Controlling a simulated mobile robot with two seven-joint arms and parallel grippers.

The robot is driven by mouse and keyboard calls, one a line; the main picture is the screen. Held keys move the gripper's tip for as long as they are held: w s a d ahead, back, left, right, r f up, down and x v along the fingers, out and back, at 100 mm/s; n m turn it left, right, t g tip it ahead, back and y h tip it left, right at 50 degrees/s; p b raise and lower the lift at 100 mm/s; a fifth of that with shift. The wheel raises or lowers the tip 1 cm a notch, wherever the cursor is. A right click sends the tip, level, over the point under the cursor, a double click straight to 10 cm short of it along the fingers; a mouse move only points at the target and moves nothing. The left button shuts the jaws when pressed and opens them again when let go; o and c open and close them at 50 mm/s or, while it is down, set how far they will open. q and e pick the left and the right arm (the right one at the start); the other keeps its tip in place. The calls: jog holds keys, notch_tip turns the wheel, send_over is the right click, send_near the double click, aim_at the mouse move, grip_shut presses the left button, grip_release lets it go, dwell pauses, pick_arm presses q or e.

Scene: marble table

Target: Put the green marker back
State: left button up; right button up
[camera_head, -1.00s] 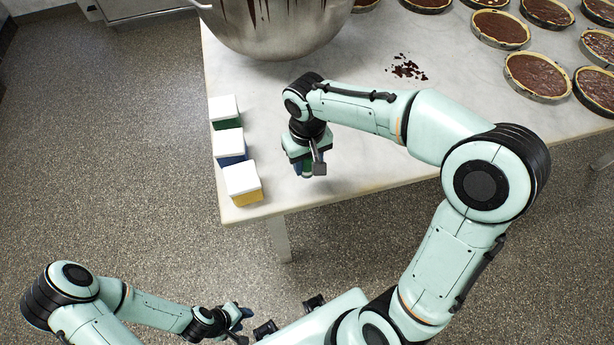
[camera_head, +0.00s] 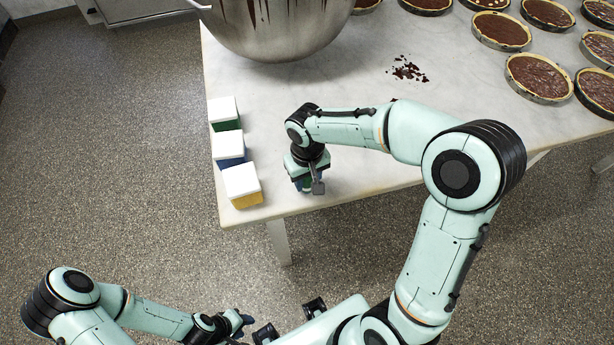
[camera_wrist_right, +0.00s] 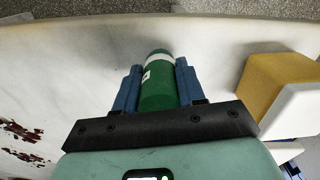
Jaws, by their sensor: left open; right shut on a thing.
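The green marker (camera_wrist_right: 158,85) is a green cylinder with a white band, between the blue fingers of my right gripper (camera_wrist_right: 158,86), which is shut on it. In the head view my right gripper (camera_head: 308,187) is over the table near its front edge, right of the boxes, and mostly hides the marker. I cannot tell whether the marker touches the table. Three white-topped boxes stand along the table's left edge: green (camera_head: 224,113), blue (camera_head: 229,148) and yellow (camera_head: 242,187). The yellow box also shows in the right wrist view (camera_wrist_right: 268,82). My left gripper (camera_head: 240,322) is open and empty, off the table.
A large steel bowl (camera_head: 275,35) stands at the back of the marble table (camera_head: 370,85). Dark crumbs (camera_head: 408,70) lie right of it. Several chocolate tarts (camera_head: 538,75) fill the right side. The table is bare between the boxes and my right gripper.

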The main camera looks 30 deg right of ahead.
jog(key=o, duration=1)
jog(key=shift+o, duration=0.2)
pick_arm(q)
jog(key=shift+r, duration=0.1)
pick_arm(e)
jog(key=shift+r, duration=0.35)
pick_arm(q)
jog(key=shift+w+r+p, duration=0.6)
jog(key=shift+r+p, duration=0.1)
jog(key=shift+r, duration=0.05)
pick_arm(e)
notch_tip(320, 180, up, 13)
jog(key=shift+a, duration=0.2)
jog(key=shift+f, duration=0.15)
